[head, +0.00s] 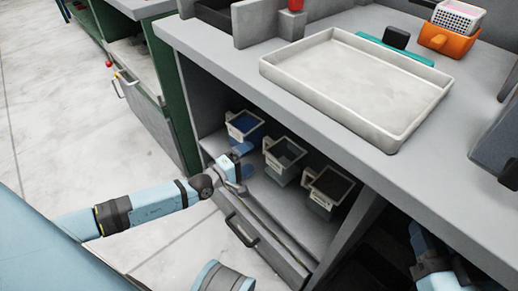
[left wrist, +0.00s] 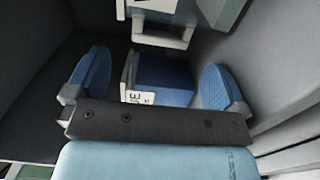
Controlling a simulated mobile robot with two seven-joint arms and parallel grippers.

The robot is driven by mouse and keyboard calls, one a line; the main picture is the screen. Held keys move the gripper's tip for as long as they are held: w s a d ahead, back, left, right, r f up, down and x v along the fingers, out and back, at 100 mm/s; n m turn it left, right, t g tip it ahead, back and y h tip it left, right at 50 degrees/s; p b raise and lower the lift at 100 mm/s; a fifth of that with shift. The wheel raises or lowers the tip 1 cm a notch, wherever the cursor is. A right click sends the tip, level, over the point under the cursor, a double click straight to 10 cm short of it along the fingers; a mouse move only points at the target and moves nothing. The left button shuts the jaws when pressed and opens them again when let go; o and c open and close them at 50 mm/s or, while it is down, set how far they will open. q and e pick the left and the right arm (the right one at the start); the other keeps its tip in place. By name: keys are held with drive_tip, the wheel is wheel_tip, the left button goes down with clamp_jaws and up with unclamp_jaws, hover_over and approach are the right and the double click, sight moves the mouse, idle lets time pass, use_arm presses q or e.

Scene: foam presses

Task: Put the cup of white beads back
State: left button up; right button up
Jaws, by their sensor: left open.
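I cannot make out a cup of white beads in either view. Three small light-rimmed cups with front labels stand in a row on the shelf under the counter: a left cup with blue inside (head: 244,124), a grey middle cup (head: 285,160) and a dark-filled right cup (head: 328,188). My left gripper (head: 240,165) is open in front of the shelf, near the left and middle cups. In the left wrist view its two blue fingers (left wrist: 156,82) are wide apart, with a labelled blue thing (left wrist: 163,75) seen between them; contact cannot be told.
A large empty white tray (head: 355,85) lies on the counter above. An orange bin (head: 446,40) with a white basket stands at the back right. A drawer with a dark handle (head: 242,230) is below the shelf. The counter's front edge overhangs the cups.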

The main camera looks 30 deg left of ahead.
use_arm(q)
drive_tip(key=p+v, duration=0.1)
drive_tip(key=v, duration=0.4)
drive_tip(key=shift+s+a, duration=0.15)
drive_tip(key=shift+s, duration=0.25)
use_arm(e)
drive_tip(key=shift+s+a+f+m+g, duration=0.35)
drive_tip(key=shift+s+m, duration=0.25)
drive_tip(key=shift+m, duration=0.2)
drive_tip(key=shift+d+f, duration=0.1)
drive_tip(key=shift+f, duration=0.05)
use_arm(q)
drive_tip(key=shift+s, duration=0.1)
